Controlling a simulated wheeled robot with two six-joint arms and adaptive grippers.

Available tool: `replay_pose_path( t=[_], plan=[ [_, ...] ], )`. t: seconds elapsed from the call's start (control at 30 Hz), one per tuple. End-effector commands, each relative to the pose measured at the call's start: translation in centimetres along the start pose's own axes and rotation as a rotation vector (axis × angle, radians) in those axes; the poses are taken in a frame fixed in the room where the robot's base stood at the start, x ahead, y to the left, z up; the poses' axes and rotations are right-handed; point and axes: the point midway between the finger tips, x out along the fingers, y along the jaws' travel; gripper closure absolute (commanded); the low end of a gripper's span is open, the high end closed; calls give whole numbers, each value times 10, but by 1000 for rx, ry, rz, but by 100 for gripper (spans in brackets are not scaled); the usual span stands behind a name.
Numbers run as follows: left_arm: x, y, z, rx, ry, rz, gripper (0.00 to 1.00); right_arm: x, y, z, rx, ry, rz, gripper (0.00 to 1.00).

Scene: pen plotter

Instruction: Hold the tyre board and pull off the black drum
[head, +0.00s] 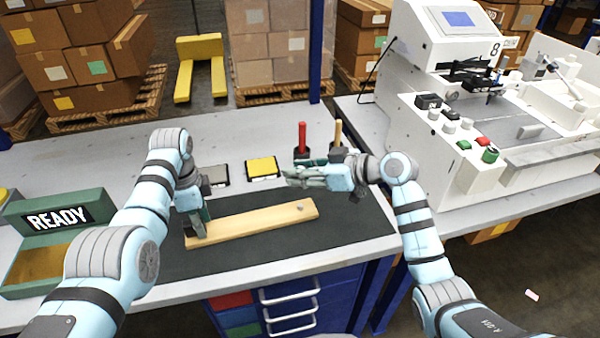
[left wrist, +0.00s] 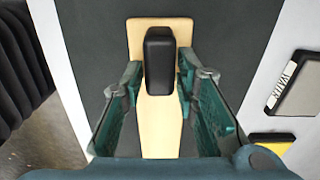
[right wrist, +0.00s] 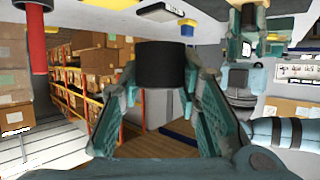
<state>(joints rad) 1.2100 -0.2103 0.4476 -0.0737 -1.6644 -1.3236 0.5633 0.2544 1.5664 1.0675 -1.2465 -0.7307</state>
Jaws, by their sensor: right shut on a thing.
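The pale wooden tyre board (head: 255,222) lies on the dark mat, with a small stub near its right end. In the left wrist view a black block (left wrist: 159,62) stands on the board (left wrist: 160,132). My left gripper (head: 197,222) is at the board's left end; its fingers (left wrist: 158,82) straddle the block, with narrow gaps at its sides. My right gripper (head: 300,177) is above and behind the board's right part. In the right wrist view it is shut on the black drum (right wrist: 162,65), clear of the board. The drum is hard to make out in the head view.
A red-handled tool (head: 302,137) and a wooden-handled tool (head: 338,133) stand in dark holders close behind my right gripper. A yellow pad (head: 262,167) lies behind the board. A green READY box (head: 55,220) is at left, a white machine (head: 440,110) at right.

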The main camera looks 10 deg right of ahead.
Motion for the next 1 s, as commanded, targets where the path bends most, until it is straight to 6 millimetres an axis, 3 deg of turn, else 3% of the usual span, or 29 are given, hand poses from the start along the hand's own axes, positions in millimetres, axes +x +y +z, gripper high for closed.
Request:
replay_pose_path(
  t=[0.43, 0.8, 1.0],
  plan=[
    [-8, -1, 0, 0, 1, -3, 57, 0, 0, 0, 0, 0, 0, 93],
    [-101, -1, 0, 0, 0, -4, 57, 0, 0, 0, 0, 0, 0, 93],
    [-120, 0, 0, 0, 0, 0, 57, 0, 0, 0, 0, 0, 0, 93]
  ],
)
